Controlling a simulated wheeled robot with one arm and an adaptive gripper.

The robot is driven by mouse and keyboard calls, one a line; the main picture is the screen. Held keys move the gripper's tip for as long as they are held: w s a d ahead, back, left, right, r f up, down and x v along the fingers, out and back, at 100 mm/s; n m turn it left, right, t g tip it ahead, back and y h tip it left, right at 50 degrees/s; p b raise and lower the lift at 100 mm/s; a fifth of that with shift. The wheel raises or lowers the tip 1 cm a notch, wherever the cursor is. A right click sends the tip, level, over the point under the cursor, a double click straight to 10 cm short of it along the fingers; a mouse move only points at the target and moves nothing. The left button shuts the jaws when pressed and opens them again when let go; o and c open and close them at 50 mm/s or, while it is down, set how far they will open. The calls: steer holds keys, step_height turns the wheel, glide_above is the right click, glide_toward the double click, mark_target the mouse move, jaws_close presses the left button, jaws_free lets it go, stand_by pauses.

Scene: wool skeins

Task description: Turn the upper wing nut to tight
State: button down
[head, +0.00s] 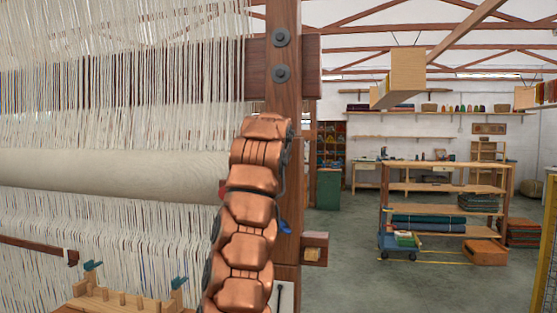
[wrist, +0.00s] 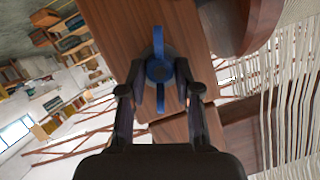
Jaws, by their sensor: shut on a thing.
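In the wrist view, a blue wing nut (wrist: 159,72) sits over a round grey washer on a brown wooden post (wrist: 110,22). Its wings run roughly up and down in that picture. My gripper (wrist: 162,82) is shut on it, one dark finger on each side. In the head view my copper arm covers the gripper. A small blue piece (head: 284,226) shows at the arm's right edge on the post (head: 283,100); I cannot tell whether it is this nut or another.
Pale warp threads (head: 120,110) and a cloth roller (head: 110,175) fill the left. Two dark bolts (head: 281,55) sit higher on the post. A wooden block (head: 314,248) sticks out at its right.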

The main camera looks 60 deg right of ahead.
steer(key=shift+m+t, duration=0.5)
steer(key=shift+m, duration=0.2)
steer(key=c, duration=0.8)
jaws_free()
steer(key=shift+s, duration=0.15)
steer(key=v, duration=1.2)
steer(key=shift+d, duration=0.1)
